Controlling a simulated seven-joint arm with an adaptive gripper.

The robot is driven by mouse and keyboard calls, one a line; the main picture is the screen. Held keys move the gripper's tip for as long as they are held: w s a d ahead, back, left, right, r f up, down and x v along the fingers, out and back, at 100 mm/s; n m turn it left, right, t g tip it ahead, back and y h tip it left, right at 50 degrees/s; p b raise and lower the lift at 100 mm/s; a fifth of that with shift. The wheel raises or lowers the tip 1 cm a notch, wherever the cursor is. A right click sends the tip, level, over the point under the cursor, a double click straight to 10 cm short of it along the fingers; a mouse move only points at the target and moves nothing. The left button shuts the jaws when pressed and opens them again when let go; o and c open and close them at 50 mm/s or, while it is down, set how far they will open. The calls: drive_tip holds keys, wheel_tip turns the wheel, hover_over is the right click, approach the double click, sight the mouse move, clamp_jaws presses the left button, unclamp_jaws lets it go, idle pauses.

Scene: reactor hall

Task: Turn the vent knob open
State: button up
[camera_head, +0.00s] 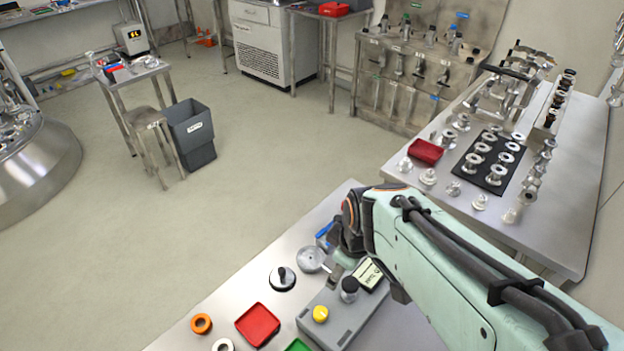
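A grey control box (337,324) sits on the near metal table. On its top are a black knob with a silver base (349,290), a yellow button or knob (320,314) and a small lit display (370,275). I cannot read which one is labelled vent. My arm reaches in from the lower right, and my gripper (340,258) is at its far end, just behind the black knob and display. My arm's wrist hides most of the gripper, so its opening and any contact with the box cannot be seen.
Left of the box are a black-handled round disc (282,279), a silver disc (311,259), a red tray (257,325), an orange ring (201,323) and a green tray (298,345). A blue item (325,234) lies near the gripper. A second table (570,200) with metal fittings stands right.

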wheel_tip(320, 180, down, 6)
drive_tip(key=w+a+f+n+g, duration=0.1)
drive_tip(key=w+a+g, duration=0.1)
drive_tip(key=g, duration=0.1)
hover_over(321, 312)
drive_tip(key=shift+n+h, duration=0.3)
wheel_tip(321, 312, down, 4)
drive_tip(key=shift+f, duration=0.1)
wheel_tip(321, 312, down, 5)
drive_tip(key=shift+r, duration=0.1)
drive_tip(key=shift+f, duration=0.65)
drive_tip(key=shift+c, duration=0.3)
clamp_jaws()
